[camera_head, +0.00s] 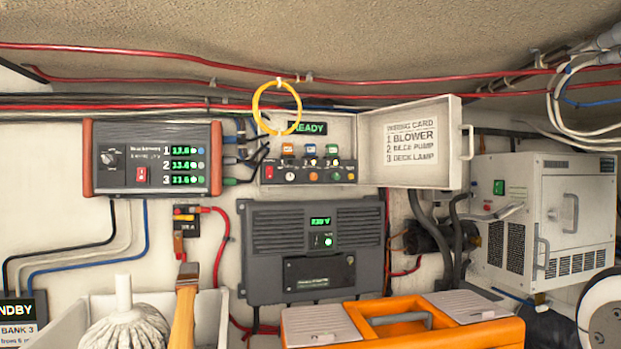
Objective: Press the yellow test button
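An open white control box (354,135) on the back wall shows a green READY display (307,128). Below the display are an orange switch (288,150), a blue one (310,150) and a green one (332,150). A dark strip (302,176) along the bottom carries a red switch (269,171) and several small round buttons. They are too small for me to tell which is the yellow test button. A yellow cable loop (257,107) hangs over the upper left of the box. My gripper is not in view.
The box door (410,143) stands open to the right, bearing a wiring card. A red-sided grey unit (152,158) is left, a dark charger (315,250) below. An orange toolbox (480,336) and a white bin (212,318) with mop and brush stand in front.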

